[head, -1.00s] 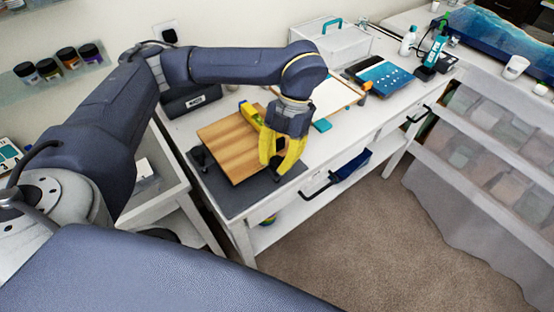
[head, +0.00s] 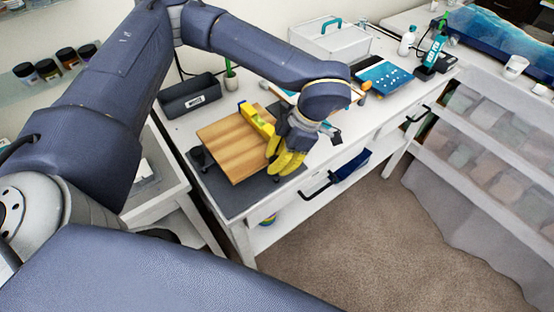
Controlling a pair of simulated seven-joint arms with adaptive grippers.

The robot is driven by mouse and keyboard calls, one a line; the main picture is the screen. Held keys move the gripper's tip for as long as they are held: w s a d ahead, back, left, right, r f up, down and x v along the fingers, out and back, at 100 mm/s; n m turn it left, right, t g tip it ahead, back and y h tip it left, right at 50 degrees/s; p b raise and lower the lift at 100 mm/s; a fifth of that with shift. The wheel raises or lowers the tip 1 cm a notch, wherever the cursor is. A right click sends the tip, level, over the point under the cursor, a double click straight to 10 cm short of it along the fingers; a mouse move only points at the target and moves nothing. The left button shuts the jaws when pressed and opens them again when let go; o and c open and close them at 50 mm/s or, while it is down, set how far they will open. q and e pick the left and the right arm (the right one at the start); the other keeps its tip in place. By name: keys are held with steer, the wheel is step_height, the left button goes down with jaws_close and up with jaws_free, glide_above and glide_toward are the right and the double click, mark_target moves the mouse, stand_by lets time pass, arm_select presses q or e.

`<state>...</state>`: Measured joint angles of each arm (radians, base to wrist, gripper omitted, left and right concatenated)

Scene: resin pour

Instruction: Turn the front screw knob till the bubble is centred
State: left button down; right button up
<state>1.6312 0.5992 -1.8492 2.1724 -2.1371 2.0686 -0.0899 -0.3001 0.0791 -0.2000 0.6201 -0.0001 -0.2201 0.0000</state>
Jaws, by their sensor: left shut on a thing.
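The wooden board (head: 233,143) lies over a dark grey mat (head: 233,200) on the white bench. A yellow level (head: 257,119) stands along the board's far right edge; its bubble is too small to read. My left gripper (head: 283,163), with yellow fingers, is at the board's right corner, tilted over. It is shut on the front screw knob, which the fingers hide. A black knob (head: 199,157) shows at the board's left corner. My right gripper is not in view.
A dark grey bin (head: 190,97) stands behind the board. A blue panel (head: 384,77), a clear box with a teal handle (head: 330,40) and a white cup (head: 515,67) are farther right. The bench's front edge (head: 285,188) is close to the gripper.

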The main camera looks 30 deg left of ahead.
arm_select(q)
steer(key=shift+s+f+m, duration=0.1)
steer(key=shift+s+m, duration=0.1)
steer(key=shift+m, duration=0.4)
steer(key=c, duration=1)
jaws_free()
steer(key=shift+c, duration=0.2)
steer(key=shift+w, duration=0.1)
steer(key=v, duration=1.2)
steer(key=shift+s+d, duration=0.15)
steer(key=shift+s, duration=0.1)
